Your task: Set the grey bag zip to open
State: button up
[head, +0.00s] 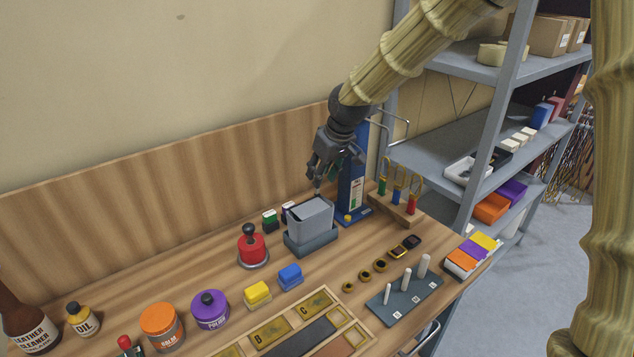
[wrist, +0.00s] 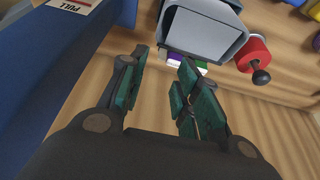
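A grey, box-shaped body (head: 310,216) sits on a darker grey base (head: 312,244) at the back of the bench; it may be the grey bag. I cannot make out a zip or its state. In the wrist view the grey body (wrist: 203,32) shows at the top, beyond my fingers. My gripper (head: 320,181) hangs just above and behind it, near the wall panel. In the wrist view my gripper (wrist: 165,75) has its green-padded fingers apart, with nothing between them.
A red knobbed object (head: 252,248) stands left of the grey body. A peg rack (head: 398,208) is to the right. Blue and yellow blocks lie in front.

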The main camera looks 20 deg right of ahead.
aim_at(318, 194)
jog(key=shift+p+x, duration=0.45)
jog(key=shift+x, duration=1.95)
jog(key=shift+s+f, duration=0.1)
jog(key=shift+f, duration=0.05)
grip_shut()
